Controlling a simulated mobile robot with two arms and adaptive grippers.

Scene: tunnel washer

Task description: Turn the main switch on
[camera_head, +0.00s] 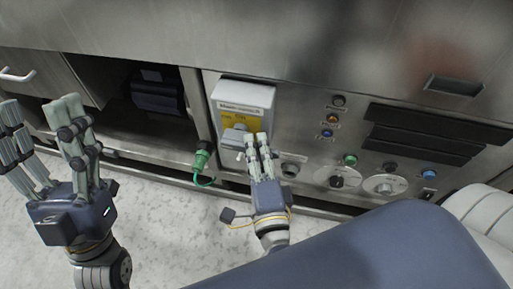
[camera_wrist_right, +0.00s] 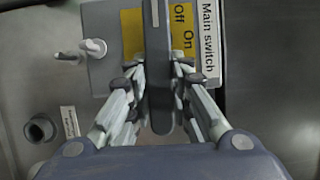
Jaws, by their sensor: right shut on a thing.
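The main switch is a pale grey box (camera_head: 243,95) on the steel panel, with a yellow plate (camera_head: 238,119) marked Off and On. In the right wrist view, its white label (camera_wrist_right: 208,50) reads "Main switch" beside the yellow plate (camera_wrist_right: 130,33). My right gripper (camera_head: 258,146) is at the front of the box. In the right wrist view, its fingers (camera_wrist_right: 160,85) are shut on the grey switch handle (camera_wrist_right: 160,118), one on each side. The handle covers part of the plate, so the set position cannot be told. My left gripper (camera_head: 38,112) is open and empty, far left.
A green plug (camera_head: 201,160) with a green cable hangs left of the switch. Right of it are small buttons (camera_head: 327,133), two round dials (camera_head: 337,181) and dark slots (camera_head: 420,130). An open bay with a dark motor (camera_head: 157,92) is at the left.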

